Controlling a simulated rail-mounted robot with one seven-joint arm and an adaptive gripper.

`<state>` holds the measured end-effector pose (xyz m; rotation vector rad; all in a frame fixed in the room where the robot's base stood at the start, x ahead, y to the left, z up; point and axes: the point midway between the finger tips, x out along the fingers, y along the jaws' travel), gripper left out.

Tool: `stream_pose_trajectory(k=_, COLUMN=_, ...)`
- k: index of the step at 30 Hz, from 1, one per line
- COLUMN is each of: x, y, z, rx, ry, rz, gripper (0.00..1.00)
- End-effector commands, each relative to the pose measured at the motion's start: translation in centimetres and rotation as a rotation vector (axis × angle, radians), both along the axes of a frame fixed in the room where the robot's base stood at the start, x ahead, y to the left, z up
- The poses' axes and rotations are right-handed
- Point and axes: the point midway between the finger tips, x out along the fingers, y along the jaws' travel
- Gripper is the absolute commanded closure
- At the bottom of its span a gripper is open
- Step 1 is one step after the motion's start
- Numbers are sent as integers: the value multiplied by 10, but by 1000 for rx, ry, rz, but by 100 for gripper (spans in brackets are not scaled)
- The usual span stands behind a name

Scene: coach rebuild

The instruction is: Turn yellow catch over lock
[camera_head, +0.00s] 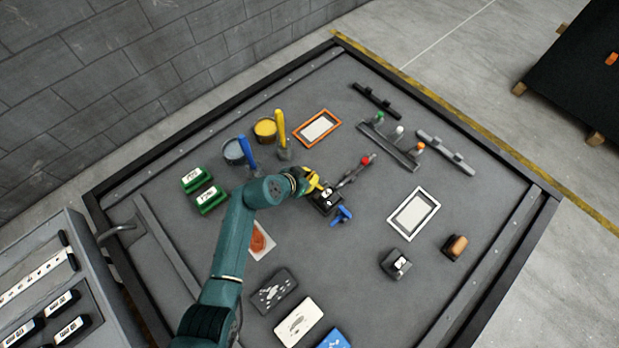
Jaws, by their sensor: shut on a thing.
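The yellow catch (314,181) shows as a small yellow piece beside the dark lock block (326,203), which has white marks on its top. My gripper (306,181) is at the upper left end of this block, with its jaws shut on the yellow catch. The jaws and part of the catch are small and partly hidden by my wrist, so the catch's exact angle over the lock cannot be made out.
A blue handle (342,215) sits just right of the lock. A red-knobbed lever (365,161) stands above it. Blue-handled (248,150) and yellow-handled (280,128) tools stand at upper left. Free table lies right of the lock.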

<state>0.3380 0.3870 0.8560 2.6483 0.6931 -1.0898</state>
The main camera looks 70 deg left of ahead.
Motion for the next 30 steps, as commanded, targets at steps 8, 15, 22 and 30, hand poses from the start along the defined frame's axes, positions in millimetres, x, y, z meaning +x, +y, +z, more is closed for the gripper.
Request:
stream_pose_trajectory(k=8, x=-2, y=-1, z=-6, rx=-5, ry=8, rz=-104, gripper=100)
stream_pose_trajectory(k=15, x=-2, y=-2, z=-5, rx=-6, ry=10, rz=-129, gripper=100)
stream_pose_trajectory(k=22, x=-2, y=-2, z=-5, rx=-7, ry=11, rz=-130, gripper=100)
stream_pose_trajectory(k=30, x=-1, y=-2, z=-4, rx=-4, ry=9, rz=-130, gripper=61)
